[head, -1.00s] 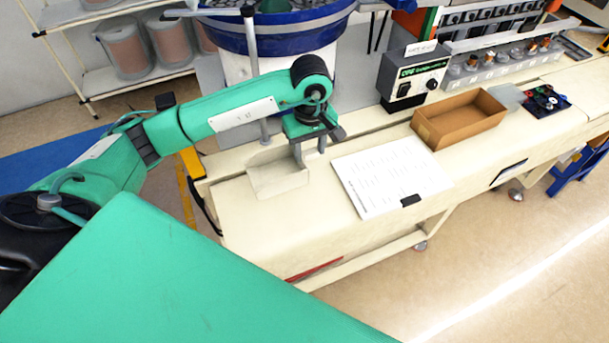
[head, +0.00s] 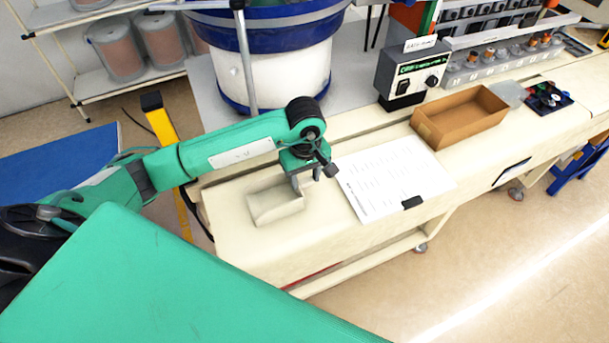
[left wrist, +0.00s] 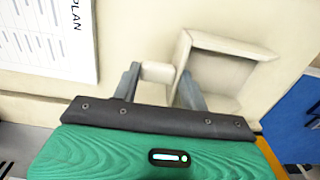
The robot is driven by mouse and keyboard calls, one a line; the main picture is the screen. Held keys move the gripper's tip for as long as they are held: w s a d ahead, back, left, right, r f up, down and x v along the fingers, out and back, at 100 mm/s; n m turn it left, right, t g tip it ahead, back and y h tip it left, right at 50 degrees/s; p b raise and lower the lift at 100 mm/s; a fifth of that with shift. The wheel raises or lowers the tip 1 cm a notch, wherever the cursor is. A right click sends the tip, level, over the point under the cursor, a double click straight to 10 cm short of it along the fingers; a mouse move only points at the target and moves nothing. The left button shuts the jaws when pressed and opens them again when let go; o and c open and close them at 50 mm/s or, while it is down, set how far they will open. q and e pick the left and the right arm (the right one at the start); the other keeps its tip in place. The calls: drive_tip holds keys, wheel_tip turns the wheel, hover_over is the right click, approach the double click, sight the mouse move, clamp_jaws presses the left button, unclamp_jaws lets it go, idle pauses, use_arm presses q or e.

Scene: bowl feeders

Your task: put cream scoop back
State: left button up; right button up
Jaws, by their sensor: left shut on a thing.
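The cream scoop (head: 277,206) is an open, box-like pan with a short handle. In the head view it is at the left end of the cream bench, left of the white sheet. My left gripper (head: 305,181) points down at the scoop's right side. In the left wrist view the scoop (left wrist: 228,62) lies to the right, and its handle (left wrist: 157,72) sits between the two fingers of my left gripper (left wrist: 157,88), which is shut on it. I cannot tell whether the scoop touches the bench top or is slightly above it. My right gripper is not in view.
A white printed sheet (head: 392,175) lies just right of the scoop. A brown open box (head: 460,118) and a control unit (head: 412,75) stand farther right. The blue-rimmed bowl feeder (head: 275,75) stands behind. Bare bench top (head: 265,248) lies in front of the scoop.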

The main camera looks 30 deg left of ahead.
use_arm(q)
drive_tip(key=shift+s+f+b, duration=0.1)
drive_tip(key=shift+f+b, duration=0.05)
drive_tip(key=shift+b, duration=0.15)
drive_tip(key=o, duration=1)
drive_tip(key=shift+r+p, duration=0.2)
drive_tip(key=shift+p, duration=0.15)
wheel_tip(320, 180, up, 12)
drive_tip(key=p, duration=0.3)
